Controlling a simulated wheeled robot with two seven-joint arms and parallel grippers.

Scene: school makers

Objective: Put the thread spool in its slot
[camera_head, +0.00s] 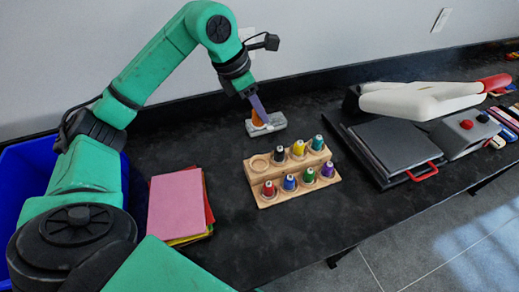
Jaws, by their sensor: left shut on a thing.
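A light wooden spool rack (250,174) stands mid-table with two stepped rows of thread spools. Its back row has an empty round slot (259,163) at the left end, beside a black spool (279,154). My left gripper (257,106) points down behind the rack, beyond the empty slot. It is shut on a small orange thing (257,117), which looks like the thread spool and is partly hidden by a purple finger. The orange thing is at a grey block (275,122); I cannot tell whether they touch. My right gripper is not in view.
A stack of coloured sheets (178,205) lies left of the rack, and a blue bin (30,170) is at the far left. A heat press (395,145) with a white arm stands to the right. The dark table is clear between grey block and rack.

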